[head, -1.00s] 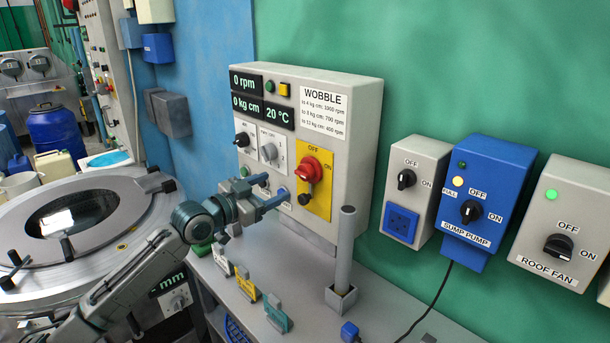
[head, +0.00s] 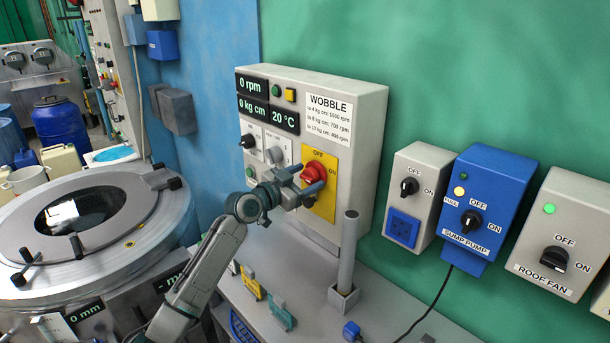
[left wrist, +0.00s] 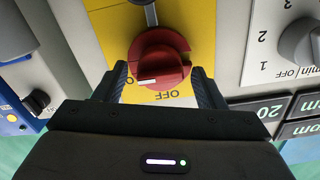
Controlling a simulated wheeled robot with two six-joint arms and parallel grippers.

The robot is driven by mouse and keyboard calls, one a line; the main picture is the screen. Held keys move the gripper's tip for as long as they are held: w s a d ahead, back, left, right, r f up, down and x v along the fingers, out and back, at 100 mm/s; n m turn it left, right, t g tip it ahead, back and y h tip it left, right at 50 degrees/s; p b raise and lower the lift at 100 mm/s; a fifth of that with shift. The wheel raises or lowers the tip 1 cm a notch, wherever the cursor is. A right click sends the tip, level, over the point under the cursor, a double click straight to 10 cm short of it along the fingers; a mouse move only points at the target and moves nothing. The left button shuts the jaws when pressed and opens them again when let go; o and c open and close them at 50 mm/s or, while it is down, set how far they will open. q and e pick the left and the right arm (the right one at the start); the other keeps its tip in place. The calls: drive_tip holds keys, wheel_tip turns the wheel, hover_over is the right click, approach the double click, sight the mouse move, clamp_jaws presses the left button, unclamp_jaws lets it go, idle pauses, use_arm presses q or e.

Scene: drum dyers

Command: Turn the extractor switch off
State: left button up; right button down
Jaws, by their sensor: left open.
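A red rotary knob (head: 314,170) sits on a yellow plate (head: 327,207) marked OFF and ON on the grey control box. No "extractor" label is readable. My left gripper (head: 304,182) is in front of this plate, partly covering the knob and its lower area. In the left wrist view, upside down, the red knob (left wrist: 158,57) lies between my left gripper's open fingers (left wrist: 160,85). A white mark on the knob lies near the OFF lettering. Contact between fingers and knob cannot be told. My right gripper is not in view.
Right of the control box (head: 366,130) are a grey switch box (head: 425,165), a blue sump pump box (head: 497,180) and a roof fan box (head: 575,205). An upright grey post (head: 347,255) stands on the bench close to my gripper. A large drum (head: 165,215) is at left.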

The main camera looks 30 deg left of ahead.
use_arm(q)
drive_tip(key=c, duration=1)
drive_tip(key=shift+o, duration=0.2)
